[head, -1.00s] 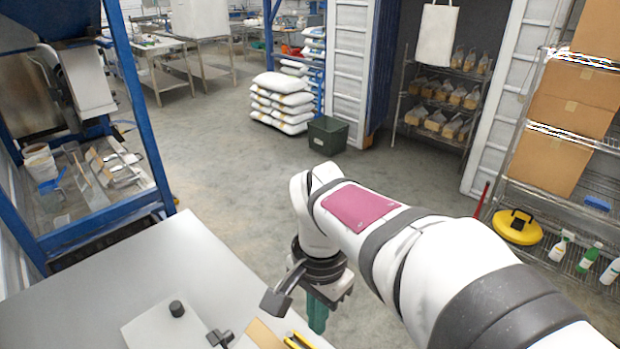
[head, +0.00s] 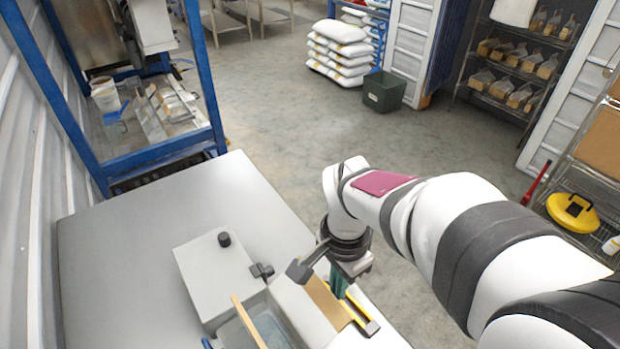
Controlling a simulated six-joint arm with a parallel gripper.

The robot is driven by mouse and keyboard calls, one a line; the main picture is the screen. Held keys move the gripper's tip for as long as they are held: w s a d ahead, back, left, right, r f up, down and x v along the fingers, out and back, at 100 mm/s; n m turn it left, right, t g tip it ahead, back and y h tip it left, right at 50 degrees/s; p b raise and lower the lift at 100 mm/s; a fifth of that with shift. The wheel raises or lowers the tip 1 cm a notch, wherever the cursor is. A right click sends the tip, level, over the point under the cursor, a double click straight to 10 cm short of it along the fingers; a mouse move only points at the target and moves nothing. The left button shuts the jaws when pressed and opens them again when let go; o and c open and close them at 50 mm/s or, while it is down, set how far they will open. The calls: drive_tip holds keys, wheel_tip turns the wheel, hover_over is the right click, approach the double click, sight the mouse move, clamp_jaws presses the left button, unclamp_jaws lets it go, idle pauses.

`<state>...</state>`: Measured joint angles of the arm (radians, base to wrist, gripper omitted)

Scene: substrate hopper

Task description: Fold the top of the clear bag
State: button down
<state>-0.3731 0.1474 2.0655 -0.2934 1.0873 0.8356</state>
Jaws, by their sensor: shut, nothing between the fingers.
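A clear, bluish thing (head: 270,328) shows at the bottom edge of the head view, on the table, between a tan strip and a white block. It is cut off by the frame, and I cannot tell whether it is the clear bag. My gripper (head: 339,286) points down near the table's right side, to the right of that thing and apart from it. Its green fingers are shut and empty, partly hidden behind a tan panel and a yellow-edged part.
A grey box with a black knob (head: 207,277) stands on the table (head: 110,250); the table's left part is clear. Several filled clear bags (head: 503,88) stand on a rack at the back right. A green bin (head: 384,92) and stacked white sacks (head: 340,50) stand on the floor.

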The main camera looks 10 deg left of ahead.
sight(306, 303)
drive_tip(key=s+a, duration=0.8)
drive_tip(key=shift+s, duration=0.2)
idle(0.4)
idle(0.5)
drive_tip(key=shift+w+d, duration=1.75)
drive_tip(key=shift+w, duration=0.05)
wheel_tip(306, 303, up, 5)
drive_tip(key=shift+s+d, duration=0.1)
drive_tip(key=shift+d, duration=0.2)
drive_tip(key=s+d+f+n+y, duration=0.1)
drive_tip(key=s+d+n, duration=0.2)
drive_tip(key=s+d, duration=0.8)
drive_tip(key=shift+s+d+f+y, duration=0.3)
drive_tip(key=shift+d+y, duration=0.1)
drive_tip(key=shift+d, duration=0.1)
